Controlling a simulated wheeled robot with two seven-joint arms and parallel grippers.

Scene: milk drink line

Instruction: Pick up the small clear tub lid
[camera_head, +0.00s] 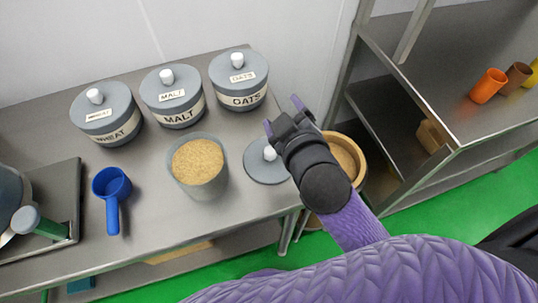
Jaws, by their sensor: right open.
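A round grey-blue lid (262,170) with a white knob lies flat on the steel table, right of an open tub (200,185) filled with tan grain. It looks grey-blue and not clearly see-through. No other loose lid shows. My right gripper (282,112) is open and appears empty, with its purple fingertips up and to the right of the lid's knob in the picture. The gripper body passes close to the lid's right edge; I cannot tell its height above the table. My left gripper is not in view.
Three lidded tubs labelled WHEAT (108,120), MALT (174,105) and OATS (240,88) stand along the back. A blue scoop (112,190) lies at left by a dark tray (68,190). A wooden bucket (359,158) stands beyond the table's right edge, near a steel shelf (440,100).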

